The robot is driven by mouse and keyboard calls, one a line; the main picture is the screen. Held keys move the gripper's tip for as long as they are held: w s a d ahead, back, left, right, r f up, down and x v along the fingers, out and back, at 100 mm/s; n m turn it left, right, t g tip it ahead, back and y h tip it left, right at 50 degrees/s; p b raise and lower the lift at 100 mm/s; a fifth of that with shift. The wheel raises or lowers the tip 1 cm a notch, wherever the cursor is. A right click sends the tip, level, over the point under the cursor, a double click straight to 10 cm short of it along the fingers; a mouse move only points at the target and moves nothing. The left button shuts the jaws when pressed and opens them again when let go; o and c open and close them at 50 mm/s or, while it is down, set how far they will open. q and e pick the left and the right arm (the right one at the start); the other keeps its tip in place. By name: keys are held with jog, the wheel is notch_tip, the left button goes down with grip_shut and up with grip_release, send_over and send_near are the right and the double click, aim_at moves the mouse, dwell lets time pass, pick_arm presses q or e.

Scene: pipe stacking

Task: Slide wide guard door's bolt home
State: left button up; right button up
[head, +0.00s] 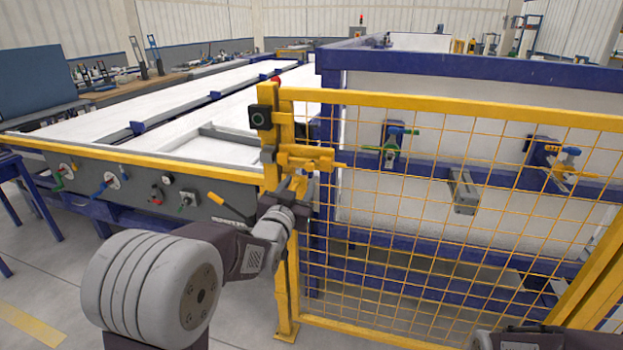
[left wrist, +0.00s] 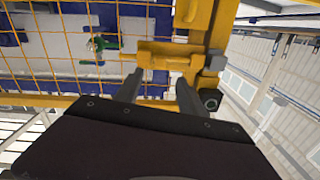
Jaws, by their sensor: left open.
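The wide guard door (head: 450,108) is a yellow frame with wire mesh, upright beside a yellow post (head: 268,140). The yellow bolt (head: 308,158) lies level across the door's edge near the post, at upper-middle height. In the left wrist view the bolt (left wrist: 165,55) runs across in front of the fingers. My left gripper (head: 297,184) is open and empty, just below the bolt in the head view. Its two fingers (left wrist: 160,92) point at the bolt; I cannot tell whether they touch it. My right gripper is not in view; part of that arm shows at the bottom right.
Behind the mesh are a blue frame (head: 470,68), coloured valves (head: 396,143) and a grey block (head: 463,190). A dark box with a round green mark (head: 260,119) sits on the post. A grey panel with knobs (head: 130,190) stands at left. Floor is clear at lower left.

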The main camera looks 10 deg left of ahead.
aim_at(309, 169)
pick_arm(q)
jog(key=w, duration=0.9)
jog(key=shift+f, duration=0.1)
jog(key=shift+s, duration=0.1)
grip_shut()
dwell(0.9)
